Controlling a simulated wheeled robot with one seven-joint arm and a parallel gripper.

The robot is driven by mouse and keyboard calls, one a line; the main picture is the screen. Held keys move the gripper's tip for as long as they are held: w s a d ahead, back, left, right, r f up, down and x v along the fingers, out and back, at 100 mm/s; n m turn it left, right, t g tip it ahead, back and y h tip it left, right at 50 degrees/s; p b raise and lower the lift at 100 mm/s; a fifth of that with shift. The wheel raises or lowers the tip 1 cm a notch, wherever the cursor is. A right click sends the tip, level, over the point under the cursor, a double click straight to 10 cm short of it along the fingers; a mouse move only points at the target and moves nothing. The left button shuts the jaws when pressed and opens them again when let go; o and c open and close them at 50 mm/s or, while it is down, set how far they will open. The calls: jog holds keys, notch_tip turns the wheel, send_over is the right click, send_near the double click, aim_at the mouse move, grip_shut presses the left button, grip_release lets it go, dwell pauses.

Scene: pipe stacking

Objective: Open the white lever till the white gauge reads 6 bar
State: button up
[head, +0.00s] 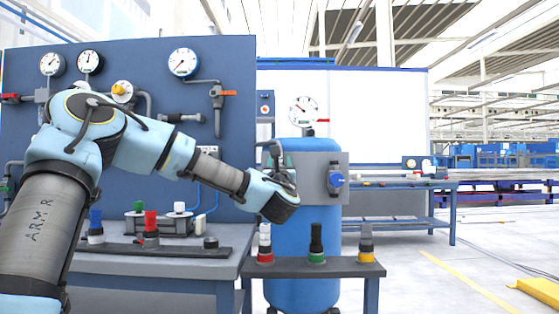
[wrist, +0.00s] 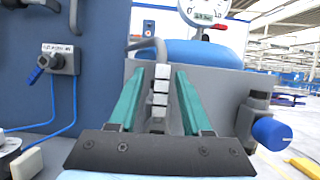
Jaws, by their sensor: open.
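My gripper (wrist: 158,76) is open, its two green fingers pointing away from the wrist. Between the fingers stands a pale, banded upright bar (wrist: 160,90), which looks like the white lever. There are gaps to both fingers, and I cannot tell its depth. In the head view my gripper (head: 277,160) is in front of the blue tank, left of its grey box. The white-faced gauge (head: 303,109) above the tank has a thin needle pointing to the upper left. Its numbers are too small to read. In the wrist view this gauge (wrist: 205,12) is cut off at the top.
A blue knob (wrist: 272,132) sticks out to the right of the fingers. The blue tank (head: 303,235) stands behind a low shelf (head: 340,268) with several coloured fittings. A blue panel (head: 135,60) with more gauges is at left. Open floor lies at right.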

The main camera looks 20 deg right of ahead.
jog(key=v, duration=0.8)
jog(key=shift+s+f, duration=0.1)
jog(key=shift+s, duration=0.05)
